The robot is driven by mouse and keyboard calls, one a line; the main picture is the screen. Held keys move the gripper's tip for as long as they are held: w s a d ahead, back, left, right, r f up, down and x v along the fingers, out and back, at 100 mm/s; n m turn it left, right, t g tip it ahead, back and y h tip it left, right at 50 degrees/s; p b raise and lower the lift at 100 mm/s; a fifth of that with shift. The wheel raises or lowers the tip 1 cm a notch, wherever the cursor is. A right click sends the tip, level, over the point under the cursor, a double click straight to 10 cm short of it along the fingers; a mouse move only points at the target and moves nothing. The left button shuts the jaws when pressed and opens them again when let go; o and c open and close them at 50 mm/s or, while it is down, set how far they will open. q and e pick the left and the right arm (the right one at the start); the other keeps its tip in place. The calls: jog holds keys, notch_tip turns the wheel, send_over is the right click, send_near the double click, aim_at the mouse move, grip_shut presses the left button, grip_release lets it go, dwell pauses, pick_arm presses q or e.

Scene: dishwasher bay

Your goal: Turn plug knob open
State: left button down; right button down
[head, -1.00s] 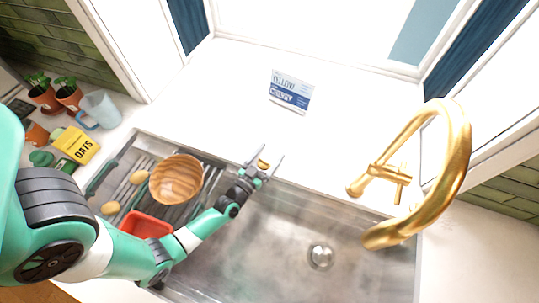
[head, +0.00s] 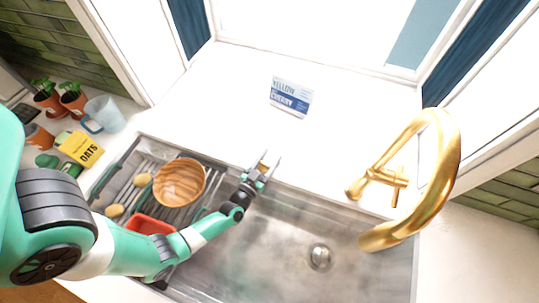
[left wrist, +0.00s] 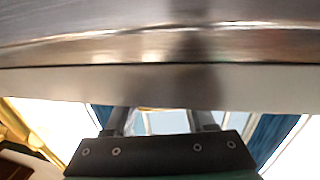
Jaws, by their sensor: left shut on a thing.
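The plug knob (head: 263,164) is a small gold piece on the white counter just behind the sink's back edge, mostly hidden by my gripper. My left gripper (head: 269,160) reaches over the back edge from the left, with its fingers on either side of the knob and shut on it. In the left wrist view, the two dark fingers (left wrist: 163,121) show apart, with a thin gold strip between them. The round metal drain (head: 320,257) lies in the sink floor; I cannot tell its plug's position. My right gripper is not in view.
The steel sink (head: 270,235) is empty on the right. A drying rack at left holds a wooden bowl (head: 179,182) and a red container (head: 150,226). A gold faucet (head: 437,185) stands at right. A blue-and-white sign (head: 291,97) stands on the back counter.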

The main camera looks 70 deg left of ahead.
pick_arm(q)
jog(key=shift+r+n+g+y+p, duration=0.3)
jog(key=shift+n+g+y+p, duration=0.25)
jog(key=shift+p, duration=0.4)
jog(key=shift+s+a+f+n+g+y, duration=0.2)
jog(key=shift+f+n+g+y, duration=0.1)
jog(key=shift+n+g+y, duration=0.35)
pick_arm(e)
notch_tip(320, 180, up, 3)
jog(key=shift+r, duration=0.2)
pick_arm(q)
jog(key=shift+c, duration=1.2)
grip_release()
jog(key=p+v, duration=0.2)
jog(key=v, duration=0.9)
jog(key=shift+s+d, duration=0.25)
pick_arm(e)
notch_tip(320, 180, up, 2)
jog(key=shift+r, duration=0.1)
pick_arm(q)
jog(key=shift+a+f, duration=0.1)
